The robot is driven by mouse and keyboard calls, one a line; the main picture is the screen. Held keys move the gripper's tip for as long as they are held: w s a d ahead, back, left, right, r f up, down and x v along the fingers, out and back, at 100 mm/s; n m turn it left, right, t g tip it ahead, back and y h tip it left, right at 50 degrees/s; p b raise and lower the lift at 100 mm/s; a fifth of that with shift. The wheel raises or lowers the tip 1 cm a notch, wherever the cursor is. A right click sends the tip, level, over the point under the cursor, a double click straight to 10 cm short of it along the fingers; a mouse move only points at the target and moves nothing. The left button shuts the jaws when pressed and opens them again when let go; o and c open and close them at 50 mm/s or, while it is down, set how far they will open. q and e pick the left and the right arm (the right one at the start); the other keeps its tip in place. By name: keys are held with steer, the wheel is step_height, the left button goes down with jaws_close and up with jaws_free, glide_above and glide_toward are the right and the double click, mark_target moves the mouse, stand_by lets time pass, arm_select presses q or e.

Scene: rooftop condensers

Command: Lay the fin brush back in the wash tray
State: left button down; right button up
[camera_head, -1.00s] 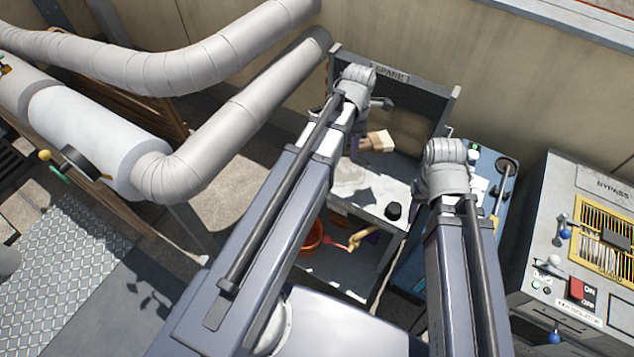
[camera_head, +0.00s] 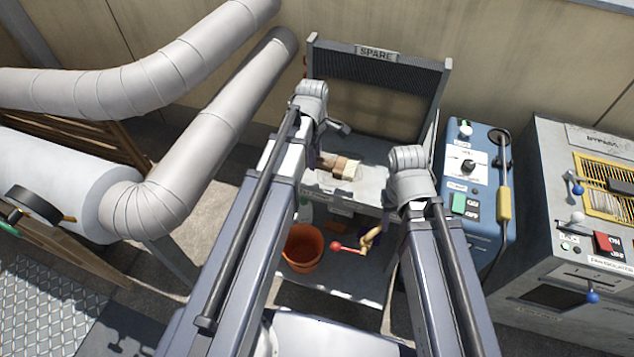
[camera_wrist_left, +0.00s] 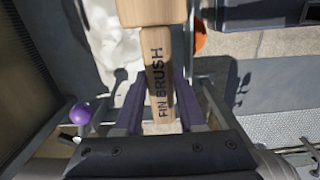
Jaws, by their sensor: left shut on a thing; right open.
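The fin brush (camera_head: 345,168) has a wooden handle and pale bristles. In the left wrist view its lettered handle (camera_wrist_left: 158,85) lies between the dark fingers of my left gripper (camera_wrist_left: 161,80), which is shut on it. In the head view the left arm hides most of that gripper. Below the brush is a whitish, foamy-looking area (camera_wrist_left: 115,45) on the grey bench; I cannot clearly make out the wash tray's rim. Whether the brush touches anything below is unclear. My right gripper (camera_head: 405,195) is open to the right of the brush, its fingers mostly hidden by its wrist.
An orange bucket (camera_head: 303,247) and a red-knobbed tool (camera_head: 347,247) are on the lower shelf. A mesh backboard marked SPARE (camera_head: 375,85) stands behind the bench. A blue control box (camera_head: 470,185) and a grey switch cabinet (camera_head: 570,250) stand right; thick pipes (camera_head: 190,130) run left.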

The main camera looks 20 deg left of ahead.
arm_select(q)
steer(key=b, duration=0.5)
glide_above(315, 184)
step_height(315, 184, down, 6)
steer(key=shift+w+r, duration=0.1)
steer(key=shift+r, duration=0.15)
steer(key=shift+f, duration=0.1)
step_height(315, 184, down, 4)
steer(key=b, duration=0.3)
steer(key=shift+r, duration=0.25)
steer(key=shift+f+b, duration=0.15)
steer(key=shift+b, duration=0.2)
steer(key=c, duration=0.5)
jaws_free()
